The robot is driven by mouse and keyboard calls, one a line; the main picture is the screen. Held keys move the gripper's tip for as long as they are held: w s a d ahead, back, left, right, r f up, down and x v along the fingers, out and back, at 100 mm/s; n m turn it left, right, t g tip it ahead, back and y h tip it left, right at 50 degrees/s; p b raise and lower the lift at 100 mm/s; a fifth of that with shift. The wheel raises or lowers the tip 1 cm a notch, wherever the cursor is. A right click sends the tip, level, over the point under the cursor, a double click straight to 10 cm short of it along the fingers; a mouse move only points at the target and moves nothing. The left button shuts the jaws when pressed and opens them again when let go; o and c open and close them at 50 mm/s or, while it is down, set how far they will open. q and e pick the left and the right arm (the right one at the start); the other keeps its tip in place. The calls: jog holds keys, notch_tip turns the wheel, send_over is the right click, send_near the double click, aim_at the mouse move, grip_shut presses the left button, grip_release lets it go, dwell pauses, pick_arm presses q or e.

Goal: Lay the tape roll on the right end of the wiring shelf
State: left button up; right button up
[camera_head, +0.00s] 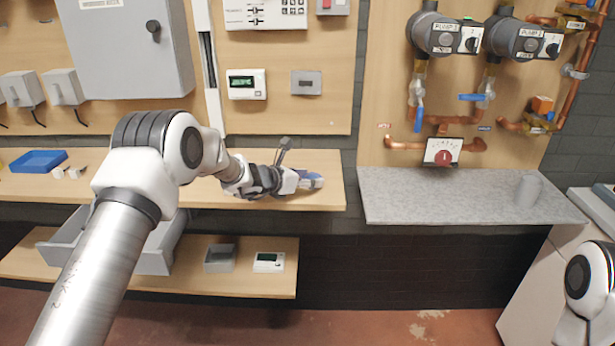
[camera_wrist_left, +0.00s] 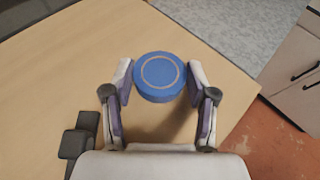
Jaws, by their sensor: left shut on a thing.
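The blue tape roll (camera_wrist_left: 160,77) is between the two fingertips of my left gripper (camera_wrist_left: 159,82) in the left wrist view, with its flat round face toward the camera. The fingers press on its two sides. In the head view the left gripper (camera_head: 305,181) is over the right end of the wooden wiring shelf (camera_head: 322,198), and the roll is mostly hidden by the fingers. A shadow lies on the wood beside the roll; I cannot tell whether the roll touches the shelf. My right gripper is out of view; only part of the right arm shows at the lower right.
A blue tray (camera_head: 38,161) is at the shelf's left. A grey counter (camera_head: 450,195) with a grey cylinder (camera_head: 528,190) stands right of the shelf, past a gap. A lower shelf (camera_head: 275,284) holds a grey box (camera_head: 220,259) and a white device (camera_head: 269,262). Wall devices hang above.

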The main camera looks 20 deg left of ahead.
pick_arm(q)
jog(key=shift+s+f, duration=0.1)
jog(key=o, duration=1.1)
jog(key=shift+r, duration=0.3)
jog(key=b+v, duration=0.2)
jog(key=v, duration=1)
jog(key=shift+f, duration=0.15)
